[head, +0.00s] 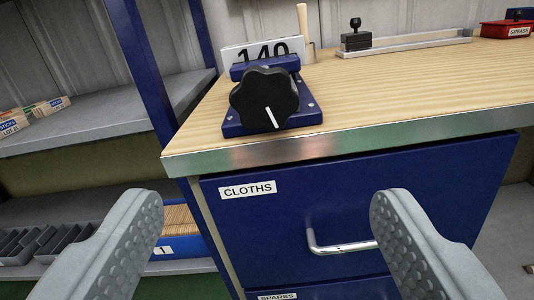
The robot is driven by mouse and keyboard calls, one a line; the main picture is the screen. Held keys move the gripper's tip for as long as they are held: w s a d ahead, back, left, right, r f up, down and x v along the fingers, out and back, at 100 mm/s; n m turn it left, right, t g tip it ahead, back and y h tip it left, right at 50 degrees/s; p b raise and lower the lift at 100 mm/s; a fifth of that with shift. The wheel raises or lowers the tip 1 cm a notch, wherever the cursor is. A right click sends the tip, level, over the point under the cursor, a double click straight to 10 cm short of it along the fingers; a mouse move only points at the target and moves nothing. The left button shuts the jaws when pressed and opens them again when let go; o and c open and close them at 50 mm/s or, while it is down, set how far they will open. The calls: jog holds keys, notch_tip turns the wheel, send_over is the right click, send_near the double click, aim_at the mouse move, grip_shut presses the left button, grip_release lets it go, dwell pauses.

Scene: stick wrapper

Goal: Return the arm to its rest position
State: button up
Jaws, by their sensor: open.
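My gripper (265,245) is open, with its two grey ribbed fingers wide apart at the lower left and lower right of the head view. Nothing is held between them. Behind the gap is a blue cabinet front with a drawer labelled CLOTHS (275,215). The drawer's metal handle (340,246) shows just left of the right finger; I cannot tell how near the finger is to it. The drawer looks shut.
A wooden bench top (420,90) with a metal edge lies above the drawer. Shelves (100,120) and a blue post (145,75) are left.

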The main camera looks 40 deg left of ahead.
jog(key=s+d+r+m+t+h, duration=0.1)
jog(key=s+d+r, duration=0.25)
jog(key=d, duration=0.45)
jog(key=s+d+r+h, duration=0.2)
jog(key=d+r, duration=0.3)
jog(key=d, duration=0.2)
jog(key=s+d+r+m+t+h, duration=0.15)
jog(key=d+r, duration=0.25)
jog(key=d, duration=0.4)
jog(key=s+d+r+m+h, duration=0.1)
jog(key=s+d+r+h, duration=0.1)
jog(key=s+d, duration=0.5)
jog(key=s+d+r+m+h, duration=0.1)
jog(key=s+d+h, duration=0.1)
jog(key=s+d, duration=0.5)
jog(key=s, duration=0.3)
jog(key=shift+s+d+r+h, duration=0.25)
jog(key=shift+r+h, duration=0.1)
